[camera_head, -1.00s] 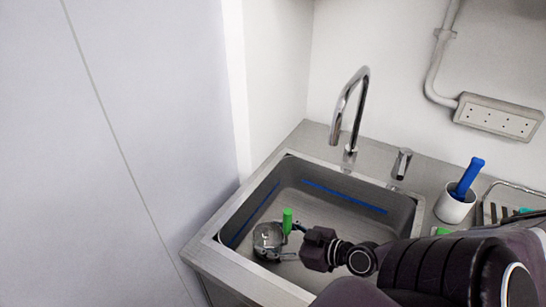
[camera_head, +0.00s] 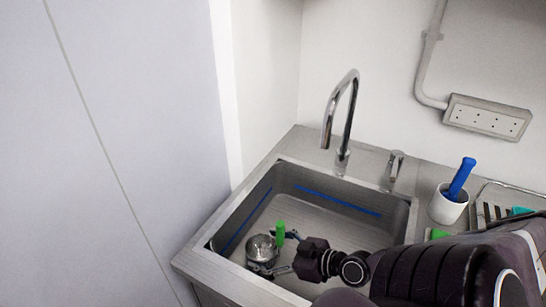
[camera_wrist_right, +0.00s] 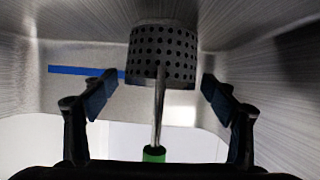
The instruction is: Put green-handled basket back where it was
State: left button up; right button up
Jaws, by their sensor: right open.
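The green-handled basket (camera_head: 262,250) is in the sink (camera_head: 330,218), near its front left part. Its green handle (camera_head: 280,232) stands up on the basket's right side in the head view. In the right wrist view the perforated metal basket (camera_wrist_right: 162,55) shows beyond the fingers, with its thin metal stem and the end of the green handle (camera_wrist_right: 154,154) between them. My right gripper (camera_head: 282,252) reaches into the sink. It also shows in the right wrist view (camera_wrist_right: 158,92), open, with its fingers apart on either side of the stem and not touching it. My left gripper is out of view.
A tall faucet (camera_head: 346,110) and a small lever (camera_head: 395,166) stand behind the sink. A white cup (camera_head: 448,206) with a blue-handled tool (camera_head: 462,178) and a wire rack (camera_head: 490,212) are at the right. A wall (camera_head: 130,130) closes the left side.

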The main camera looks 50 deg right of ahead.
jog(key=shift+s+d+r, duration=0.1)
jog(key=shift+s+r, duration=0.15)
jog(key=shift+s, duration=0.2)
jog(key=p+v, duration=0.1)
jog(key=v, duration=0.4)
jog(key=shift+s+r+p, duration=0.15)
jog(key=shift+p, duration=0.25)
jog(key=p+v, duration=0.5)
jog(key=shift+s+d+r, duration=0.1)
jog(key=shift+s+d, duration=0.05)
jog(key=shift+s, duration=0.15)
